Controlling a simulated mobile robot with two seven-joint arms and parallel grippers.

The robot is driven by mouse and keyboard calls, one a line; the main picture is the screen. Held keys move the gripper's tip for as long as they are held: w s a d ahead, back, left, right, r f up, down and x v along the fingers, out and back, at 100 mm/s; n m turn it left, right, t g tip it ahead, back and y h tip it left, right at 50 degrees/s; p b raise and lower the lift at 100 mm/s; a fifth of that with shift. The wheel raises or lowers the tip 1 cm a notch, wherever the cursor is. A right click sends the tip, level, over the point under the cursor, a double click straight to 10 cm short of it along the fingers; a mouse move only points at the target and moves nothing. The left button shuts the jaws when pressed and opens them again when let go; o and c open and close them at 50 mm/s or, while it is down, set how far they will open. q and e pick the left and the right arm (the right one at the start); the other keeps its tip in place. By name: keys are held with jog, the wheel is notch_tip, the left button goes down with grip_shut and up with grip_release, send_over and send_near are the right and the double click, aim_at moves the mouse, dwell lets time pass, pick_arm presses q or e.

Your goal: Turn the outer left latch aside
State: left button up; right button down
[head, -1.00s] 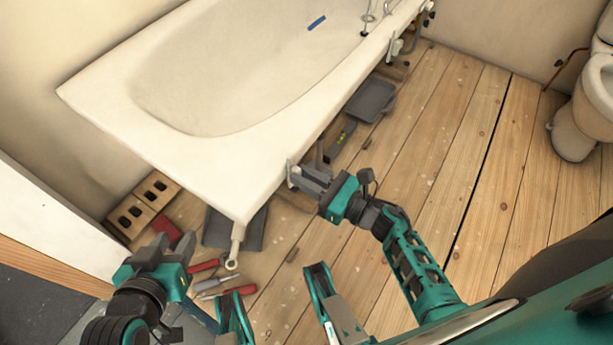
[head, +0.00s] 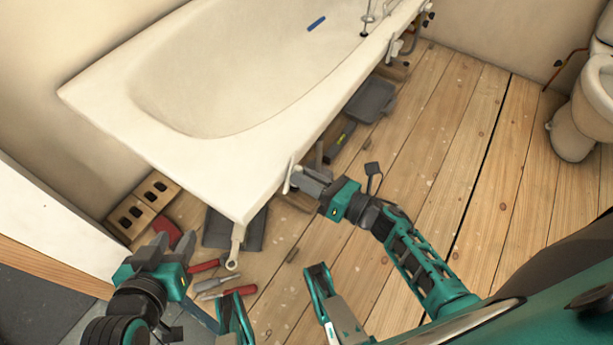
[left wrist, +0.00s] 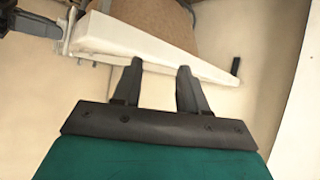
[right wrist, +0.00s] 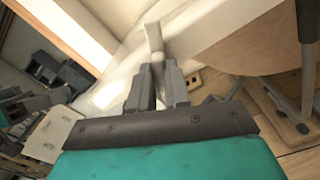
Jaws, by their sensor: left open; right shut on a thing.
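A pale latch (head: 288,178) sits at the bathtub's (head: 225,175) front rim, toward its near end. My right gripper (head: 300,178) is shut on this latch. In the right wrist view the latch (right wrist: 153,36) rises from between the fingertips (right wrist: 158,72). The latch looks tilted in the head view. My left gripper (head: 170,243) is open and empty, apart from the tub, near its near-left end. In the left wrist view its two fingers (left wrist: 160,68) stand apart in front of the tub's underside edge.
Hand tools with red handles (head: 222,292) lie on the floorboards below the tub's corner. A grey tray (head: 220,230), a perforated brick (head: 135,215) and a dark pan (head: 372,100) lie by the tub. A toilet (head: 585,115) stands at right.

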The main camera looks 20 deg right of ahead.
pick_arm(q)
jog(key=shift+s+a+r+p, duration=0.15)
jog(key=shift+a+r+p, duration=0.15)
jog(key=shift+p, duration=0.65)
pick_arm(e)
jog(key=m, duration=1.2)
jog(key=shift+d+f, duration=0.1)
jog(key=shift+f, duration=0.2)
jog(key=c, duration=1.1)
grip_release()
pick_arm(q)
jog(key=shift+s+a+r+y+p, duration=0.15)
jog(key=shift+a+r+y+p, duration=0.15)
jog(key=shift+p, duration=0.5)
pick_arm(e)
jog(key=v, duration=1.3)
jog(key=shift+w, duration=0.1)
